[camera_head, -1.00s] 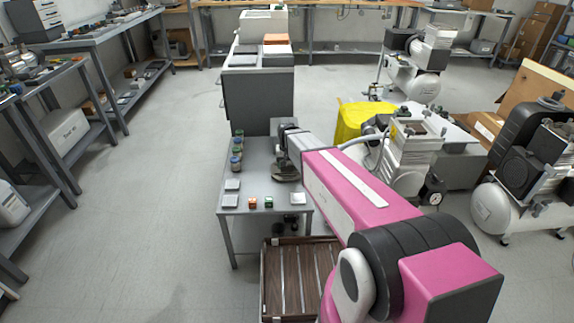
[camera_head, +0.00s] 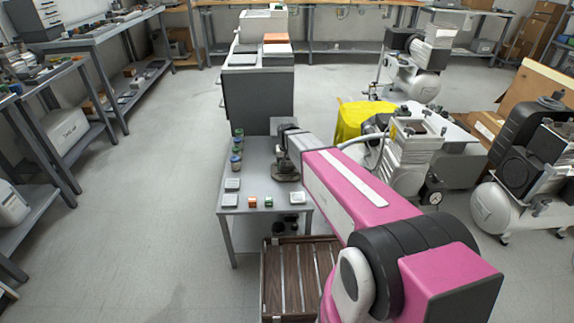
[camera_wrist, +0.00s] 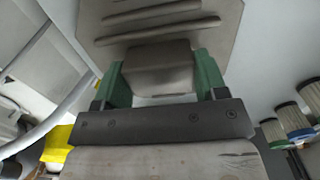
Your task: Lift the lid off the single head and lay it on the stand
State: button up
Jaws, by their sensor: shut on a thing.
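The lid is a grey ribbed plate (camera_wrist: 175,22) with a block-like grip in the wrist view. My gripper (camera_wrist: 160,75) has its green fingertips shut on the two sides of that block. In the head view the lid (camera_head: 287,173) shows as a dark grey piece at the arm's end, over the right part of a small grey table that seems to be the stand (camera_head: 258,187). I cannot tell whether the lid touches the tabletop. The single head (camera_head: 414,133) seems to be the compressor with an open top to the right of my arm.
Several jars (camera_head: 236,160) line the table's left edge; small trays (camera_head: 231,185) and blocks (camera_head: 252,202) lie along its front. A slatted wooden crate (camera_head: 285,285) stands in front, a dark cabinet (camera_head: 258,95) behind. A yellow cloth (camera_head: 357,118) and other compressors stand right. Floor at left is clear.

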jog(key=shift+f, duration=0.1)
dwell(0.6)
jog(key=o, duration=1.4)
jog(key=shift+o, duration=0.5)
jog(key=shift+r, duration=3.5)
jog(key=s+d, duration=0.7)
jog(key=s, duration=0.3)
jog(key=s+d, duration=0.7)
jog(key=s, duration=0.3)
jog(key=shift+s+r, duration=0.3)
jog(key=shift+s, duration=0.05)
